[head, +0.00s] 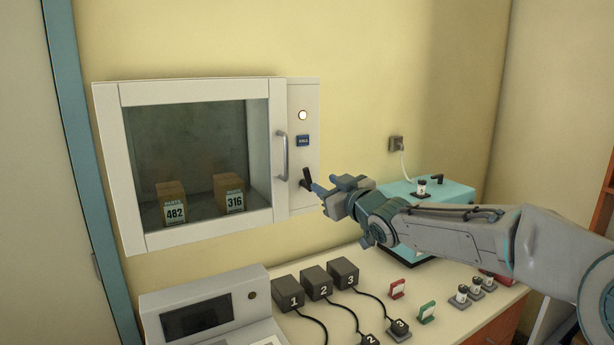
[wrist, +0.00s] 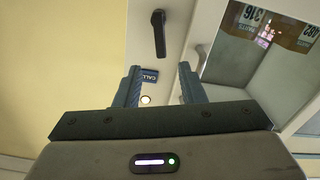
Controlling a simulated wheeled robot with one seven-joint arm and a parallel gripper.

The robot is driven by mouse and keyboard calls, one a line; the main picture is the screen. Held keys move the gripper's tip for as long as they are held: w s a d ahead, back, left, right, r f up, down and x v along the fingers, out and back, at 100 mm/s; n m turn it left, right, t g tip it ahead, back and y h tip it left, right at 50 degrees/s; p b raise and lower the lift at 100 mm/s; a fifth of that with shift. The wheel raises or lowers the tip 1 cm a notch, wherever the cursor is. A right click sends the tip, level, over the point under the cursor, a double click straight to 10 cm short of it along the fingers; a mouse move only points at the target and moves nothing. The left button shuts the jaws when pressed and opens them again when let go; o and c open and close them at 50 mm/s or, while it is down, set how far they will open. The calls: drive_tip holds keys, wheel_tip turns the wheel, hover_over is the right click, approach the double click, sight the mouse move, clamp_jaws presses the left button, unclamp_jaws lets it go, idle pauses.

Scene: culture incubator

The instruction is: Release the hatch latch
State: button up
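The incubator hatch (head: 197,88) is a white-framed door with a dark window, and it looks closed. A black latch lever (head: 307,178) sits on the white panel right of the door, below the call button. In the wrist view the latch (wrist: 158,33) lies beyond the fingertips, roughly in line with the gap between them. My gripper (head: 326,184) is beside the latch, to its lower right in the head view. In the wrist view my gripper (wrist: 158,72) has its two blue-grey fingers apart with nothing between them. The fingers appear not to touch the latch.
The door handle (head: 283,156) is left of the latch. A blue call button (head: 303,141) and a round light (head: 303,115) are above it. Below is a counter with numbered dark blocks (head: 316,282), a grey console (head: 207,307) and a teal box (head: 447,193).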

sight(309, 175)
drive_tip(key=shift+p+x, duration=0.65)
drive_tip(key=shift+x, duration=4.5)
clamp_jaws()
